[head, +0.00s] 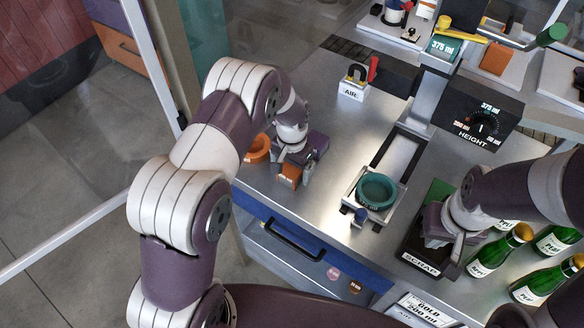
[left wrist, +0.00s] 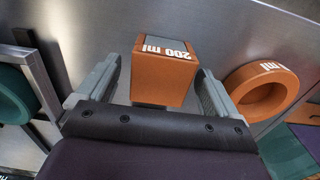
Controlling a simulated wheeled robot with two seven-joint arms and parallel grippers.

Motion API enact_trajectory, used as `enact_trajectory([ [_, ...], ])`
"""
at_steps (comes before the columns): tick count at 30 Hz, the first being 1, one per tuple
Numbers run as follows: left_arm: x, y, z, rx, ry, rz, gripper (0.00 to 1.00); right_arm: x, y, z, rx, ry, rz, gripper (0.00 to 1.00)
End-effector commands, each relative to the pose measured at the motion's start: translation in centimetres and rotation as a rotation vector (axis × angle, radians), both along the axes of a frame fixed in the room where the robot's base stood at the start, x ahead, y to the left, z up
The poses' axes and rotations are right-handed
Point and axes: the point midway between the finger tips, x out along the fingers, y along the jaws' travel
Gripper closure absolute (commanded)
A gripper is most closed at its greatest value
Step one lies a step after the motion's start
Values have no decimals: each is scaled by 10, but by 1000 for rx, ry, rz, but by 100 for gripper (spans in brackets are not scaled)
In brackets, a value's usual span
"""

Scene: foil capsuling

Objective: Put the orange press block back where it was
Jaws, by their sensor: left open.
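The orange press block (head: 289,174), marked 200 ml, stands on the steel bench near its front left edge. In the left wrist view the block (left wrist: 165,75) sits between the two fingers, with a gap visible on each side. My left gripper (head: 290,170) is open around it. An orange ring (head: 257,148), also marked in ml, lies just left of the gripper; it shows at the right in the left wrist view (left wrist: 262,92). My right gripper (head: 438,222) is over the scrap bin (head: 425,258); its fingers are too hidden to read.
A teal ring (head: 377,204) sits in a slide fixture at mid-bench. A teal 375 ml block (head: 444,47) is at the press head, above the height dial (head: 481,126). The AIR valve (head: 352,90) stands behind. Several green bottles (head: 486,257) stand at right.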

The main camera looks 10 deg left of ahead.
Motion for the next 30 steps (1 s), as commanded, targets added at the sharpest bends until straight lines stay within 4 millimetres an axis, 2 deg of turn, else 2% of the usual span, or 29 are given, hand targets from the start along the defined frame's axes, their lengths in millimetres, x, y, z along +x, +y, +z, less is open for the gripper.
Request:
enact_trajectory([
  [2,2,0,11,-1,-8,0,6,0,0,-8,0,1,0,100],
  [6,2,0,48,-2,-10,0,6,0,0,-22,0,1,0,100],
  [12,2,0,96,-1,-8,0,6,0,0,-33,0,1,0,100],
  [17,-3,1,116,-1,-6,8,6,0,0,-35,0,1,0,100],
  [20,-28,10,123,-3,-21,58,6,0,0,-35,0,1,0,100],
  [27,-142,37,125,-19,-99,256,6,0,0,-35,0,1,0,100],
  [30,-175,41,121,-23,-118,306,6,0,0,-35,0,1,0,100],
])
